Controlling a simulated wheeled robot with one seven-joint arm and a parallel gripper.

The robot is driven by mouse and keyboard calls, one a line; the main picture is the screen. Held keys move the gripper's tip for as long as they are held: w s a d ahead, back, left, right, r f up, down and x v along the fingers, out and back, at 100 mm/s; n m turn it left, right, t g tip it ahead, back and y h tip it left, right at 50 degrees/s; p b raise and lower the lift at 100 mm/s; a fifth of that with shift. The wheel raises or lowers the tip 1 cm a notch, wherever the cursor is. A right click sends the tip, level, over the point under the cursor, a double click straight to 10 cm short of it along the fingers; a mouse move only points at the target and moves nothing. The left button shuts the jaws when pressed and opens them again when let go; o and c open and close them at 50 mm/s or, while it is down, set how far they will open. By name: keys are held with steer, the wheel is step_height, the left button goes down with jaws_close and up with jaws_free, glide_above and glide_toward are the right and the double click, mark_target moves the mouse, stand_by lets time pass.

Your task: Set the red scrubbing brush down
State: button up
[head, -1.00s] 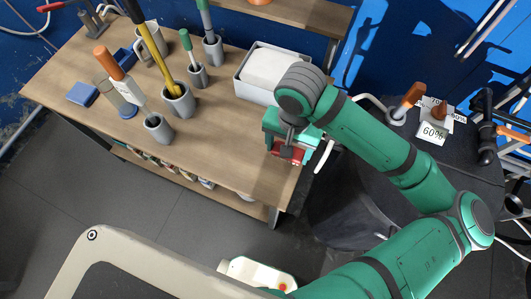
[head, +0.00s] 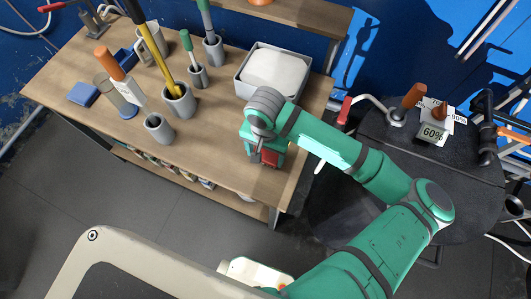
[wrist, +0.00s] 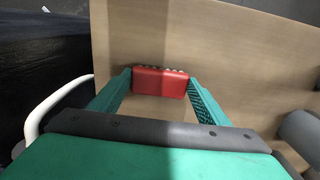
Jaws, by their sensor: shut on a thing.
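The red scrubbing brush (wrist: 160,82) is held between the two fingers of my gripper (wrist: 158,84) in the wrist view, with a row of bristle tufts showing along its far edge. In the head view, my gripper (head: 264,158) is over the front right part of the wooden table (head: 222,140), and a bit of the red brush (head: 265,158) shows under it. The bare tabletop lies beneath the brush. I cannot tell whether the brush touches the wood.
A grey bin with white contents (head: 240,89) stands behind my gripper. Several grey cups (head: 159,128) with tools stand to the left, and a blue block (head: 83,94) lies far left. A round black table (head: 375,150) is at the right. The table's front middle is clear.

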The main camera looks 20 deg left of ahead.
mark_target(265, 156)
steer(key=shift+f, duration=0.1)
steer(key=o, duration=1.1)
step_height(265, 156, up, 12)
stand_by(0.4)
